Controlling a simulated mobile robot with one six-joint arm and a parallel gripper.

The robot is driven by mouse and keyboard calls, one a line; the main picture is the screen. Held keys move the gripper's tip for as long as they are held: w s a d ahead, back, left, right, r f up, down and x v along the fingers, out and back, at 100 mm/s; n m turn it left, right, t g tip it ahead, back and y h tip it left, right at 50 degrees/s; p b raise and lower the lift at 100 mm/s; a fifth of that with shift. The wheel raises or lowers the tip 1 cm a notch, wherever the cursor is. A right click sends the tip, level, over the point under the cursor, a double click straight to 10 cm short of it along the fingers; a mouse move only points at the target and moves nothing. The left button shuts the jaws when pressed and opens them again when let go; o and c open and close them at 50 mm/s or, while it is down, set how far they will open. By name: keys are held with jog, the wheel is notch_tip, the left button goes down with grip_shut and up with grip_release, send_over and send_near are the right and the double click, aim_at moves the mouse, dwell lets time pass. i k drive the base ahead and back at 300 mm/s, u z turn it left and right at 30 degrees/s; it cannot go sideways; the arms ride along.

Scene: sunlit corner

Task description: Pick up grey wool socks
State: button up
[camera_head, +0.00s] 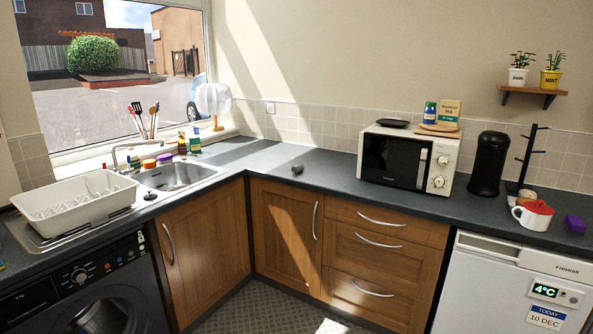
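A small dark grey rolled object (297,169) lies on the dark countertop (325,177) near the inner corner, between the sink and the microwave. It may be the grey wool socks, but it is too small to tell for sure. Nothing touches it. My gripper is not in view.
A sink (180,176) and white dish rack (75,204) are on the left. A microwave (408,157), black coffee machine (489,163) and red-lidded white pot (532,214) stand on the right. The counter around the grey object is clear. Cabinets (285,222) are closed below.

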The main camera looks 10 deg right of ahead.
aim_at(299, 168)
jog(key=u, duration=0.05)
jog(key=k, duration=1.65)
jog(key=z, duration=0.55)
jog(key=i, duration=2.5)
jog(key=z, duration=0.05)
